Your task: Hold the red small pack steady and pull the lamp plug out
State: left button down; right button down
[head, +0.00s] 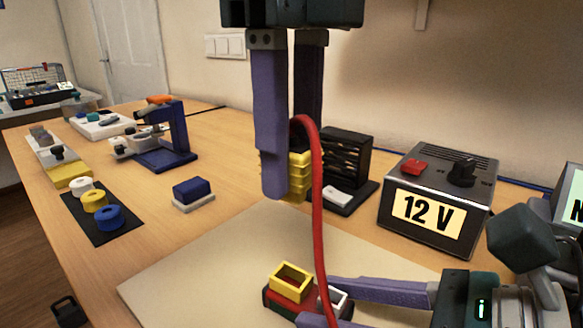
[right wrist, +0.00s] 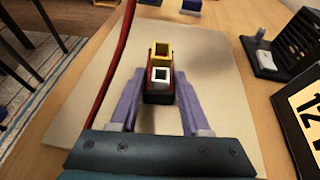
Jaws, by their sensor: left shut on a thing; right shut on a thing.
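The red small pack (head: 282,301) sits on the pale mat, with an open yellow socket (head: 290,281) and a white socket (head: 340,296) on top. My right gripper (head: 326,302) is shut on the pack's sides; the right wrist view shows its fingers on either side of the pack (right wrist: 159,97). My left gripper (head: 288,180) is raised well above the pack, shut on a ribbed yellow plug (head: 299,175), the lamp plug as far as I can tell. A red cable (head: 318,200) arches from the plug and hangs down past the pack. The yellow socket looks empty.
A 12 V supply box (head: 435,203) stands at the right, and a black rack (head: 347,160) behind my left gripper. A blue block (head: 193,190) and a black strip with coloured rings (head: 96,212) lie left. The mat (head: 190,275) is clear around the pack.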

jog(key=shift+c, duration=1.5)
grip_release()
